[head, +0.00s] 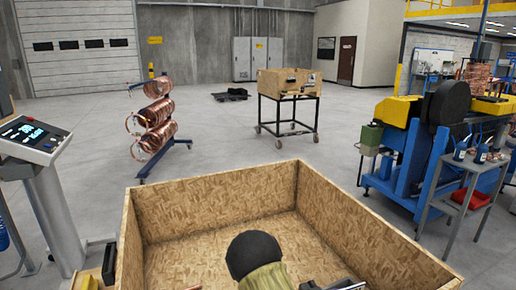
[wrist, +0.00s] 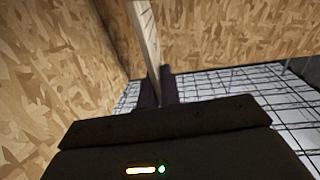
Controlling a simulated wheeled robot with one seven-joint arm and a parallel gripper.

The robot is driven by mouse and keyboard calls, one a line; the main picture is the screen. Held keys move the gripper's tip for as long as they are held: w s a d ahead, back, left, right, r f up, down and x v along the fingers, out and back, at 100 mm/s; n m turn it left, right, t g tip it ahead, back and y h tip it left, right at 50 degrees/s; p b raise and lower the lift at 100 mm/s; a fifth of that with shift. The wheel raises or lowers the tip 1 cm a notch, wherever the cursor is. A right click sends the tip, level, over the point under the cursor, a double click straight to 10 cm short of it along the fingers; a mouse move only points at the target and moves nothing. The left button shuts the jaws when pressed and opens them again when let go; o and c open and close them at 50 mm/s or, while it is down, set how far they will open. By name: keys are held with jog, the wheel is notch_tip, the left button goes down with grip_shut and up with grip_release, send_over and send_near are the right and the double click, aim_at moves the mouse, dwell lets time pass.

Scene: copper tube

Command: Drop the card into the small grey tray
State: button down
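In the wrist view, my gripper (wrist: 159,88) has its two dark fingers close together around the lower end of a thin, pale card (wrist: 145,38). The card stands up from the fingers, seen nearly edge-on, with faint dark marks along its side. My gripper is shut on it, close to chipboard walls and above a pale surface with a dark wire-like grid. In the head view, I cannot make out the card or my gripper's fingertips. I cannot identify the small grey tray in either view.
A large open chipboard crate (head: 152,215) fills the foreground of the head view. A control console (head: 30,138) stands at the left. Copper coils (head: 158,125) hang on a rack beyond. A blue machine (head: 410,160) and a grey cart (head: 462,192) with a red bin (head: 470,199) stand at right.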

jog(key=c, duration=1.5)
grip_release()
jog(key=shift+c, duration=0.2)
jog(key=b+v, duration=0.2)
jog(key=v, duration=1.5)
jog(key=shift+a, duration=0.25)
jog(key=shift+r, duration=0.1)
jog(key=w+d+r+n+t+y+p, duration=0.4)
jog(key=w+r+n+y, duration=0.45)
jog(key=y, duration=0.55)
jog(key=s+d+r+n+g+y+p, duration=0.1)
jog(key=s+d+r+n+g+p, duration=0.1)
jog(key=s, duration=0.8)
jog(key=s+d+r+n+g+y+p, duration=0.1)
jog(key=s+d+r+n+g+y, duration=0.1)
jog(key=s, duration=0.9)
jog(key=shift+s+d+r+n+g+p, duration=0.15)
jog(key=shift+d+r+n+g+p, duration=0.3)
jog(key=shift+r+n+g, duration=0.6)
